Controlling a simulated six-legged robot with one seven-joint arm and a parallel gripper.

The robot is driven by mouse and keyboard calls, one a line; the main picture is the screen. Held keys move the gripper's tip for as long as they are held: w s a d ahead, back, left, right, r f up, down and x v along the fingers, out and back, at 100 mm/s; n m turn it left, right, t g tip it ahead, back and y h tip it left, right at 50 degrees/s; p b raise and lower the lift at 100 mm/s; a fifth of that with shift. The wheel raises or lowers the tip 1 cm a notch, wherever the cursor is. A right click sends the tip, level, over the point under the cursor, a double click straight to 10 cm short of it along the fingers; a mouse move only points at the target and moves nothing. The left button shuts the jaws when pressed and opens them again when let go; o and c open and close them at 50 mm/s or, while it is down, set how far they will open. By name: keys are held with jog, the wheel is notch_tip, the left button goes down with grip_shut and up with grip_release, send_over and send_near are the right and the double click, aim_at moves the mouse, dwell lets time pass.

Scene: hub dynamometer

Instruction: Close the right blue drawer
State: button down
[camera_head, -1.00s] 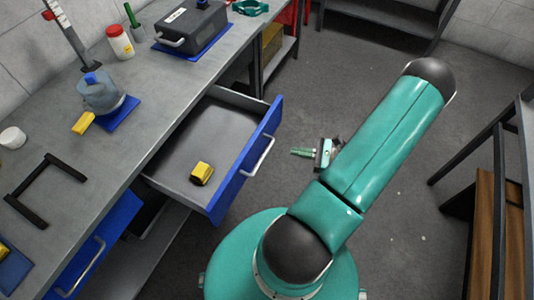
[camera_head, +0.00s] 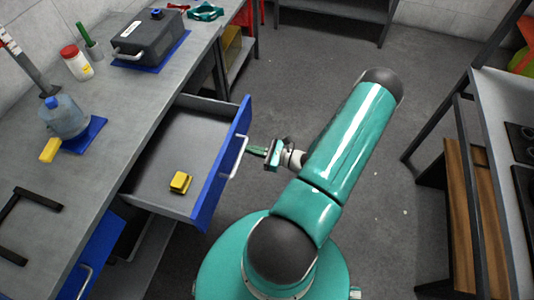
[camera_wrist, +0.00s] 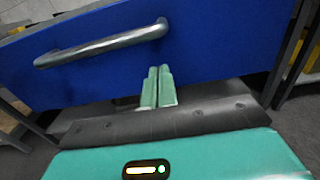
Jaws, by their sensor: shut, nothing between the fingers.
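The right blue drawer (camera_head: 224,163) is pulled out from under the workbench. Its blue front carries a silver bar handle (camera_head: 234,157). A yellow block (camera_head: 181,183) lies inside the grey drawer. My gripper (camera_head: 252,151) is in front of the drawer's front, close to the handle. In the wrist view my green fingers (camera_wrist: 158,87) are together and empty. They point at the blue front (camera_wrist: 220,55), just below the right end of the handle (camera_wrist: 100,45). I cannot tell whether the fingertips touch the front.
A second blue drawer (camera_head: 92,255) sits at the lower left. The workbench (camera_head: 130,105) holds a dark case (camera_head: 150,38), a blue-capped jug (camera_head: 62,117), a red-lidded jar (camera_head: 76,63) and a black frame (camera_head: 38,199). A shelf unit (camera_head: 488,130) stands at the right.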

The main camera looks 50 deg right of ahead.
aim_at(236, 146)
jog(key=shift+x, duration=1.55)
jog(key=x, duration=2.6)
jog(key=shift+w+f, duration=0.1)
jog(key=shift+w, duration=0.15)
jog(key=shift+x, duration=0.8)
jog(key=shift+w+a, duration=0.1)
jog(key=shift+w, duration=0.05)
